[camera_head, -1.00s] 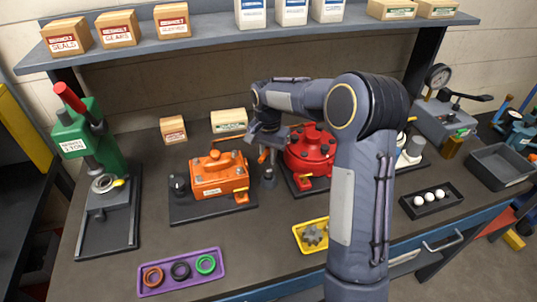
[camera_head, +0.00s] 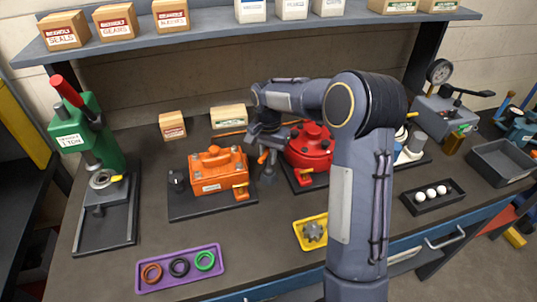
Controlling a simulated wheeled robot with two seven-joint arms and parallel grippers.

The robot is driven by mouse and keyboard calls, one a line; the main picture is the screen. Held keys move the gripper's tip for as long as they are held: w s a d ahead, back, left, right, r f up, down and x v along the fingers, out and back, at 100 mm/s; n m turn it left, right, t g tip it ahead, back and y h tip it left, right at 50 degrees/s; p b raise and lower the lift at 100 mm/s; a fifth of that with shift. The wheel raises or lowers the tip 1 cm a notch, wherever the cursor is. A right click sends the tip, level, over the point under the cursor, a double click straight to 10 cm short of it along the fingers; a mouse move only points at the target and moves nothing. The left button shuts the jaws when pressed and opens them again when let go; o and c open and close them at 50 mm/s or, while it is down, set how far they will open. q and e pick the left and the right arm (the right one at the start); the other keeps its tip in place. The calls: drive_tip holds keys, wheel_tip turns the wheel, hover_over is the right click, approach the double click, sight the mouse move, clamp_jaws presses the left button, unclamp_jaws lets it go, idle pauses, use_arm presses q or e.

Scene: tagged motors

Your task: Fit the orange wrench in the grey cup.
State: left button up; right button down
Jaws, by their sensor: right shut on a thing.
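The orange wrench (camera_head: 232,133) appears as a thin, nearly level orange bar. It shows on both sides of my right gripper (camera_head: 264,146), and its middle is hidden behind the gripper. My right gripper is shut on it above the bench, between the orange housing and the red unit. A small orange piece shows just under the gripper; I cannot tell what it belongs to. The grey cup (camera_head: 268,174) seems to be the small dark grey upright cylinder just below the gripper, partly hidden. I cannot tell whether wrench and cup touch. My left gripper is not in view.
The orange housing (camera_head: 217,169) stands close left and the red round unit (camera_head: 311,147) close right. A purple tray of rings (camera_head: 180,291) and a yellow tray with a gear (camera_head: 298,237) lie in front. The bench between them is clear.

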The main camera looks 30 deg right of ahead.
drive_tip(key=shift+f+b, duration=0.5)
drive_tip(key=shift+f, duration=0.4)
drive_tip(key=c, duration=1.3)
unclamp_jaws()
drive_tip(key=shift+r+p, duration=2.45)
drive_tip(key=shift+r, duration=0.65)
drive_tip(key=shift+r, duration=0.2)
wheel_tip(320, 180, up, 7)
drive_tip(key=shift+r+b, duration=0.15)
drive_tip(key=shift+b, duration=0.5)
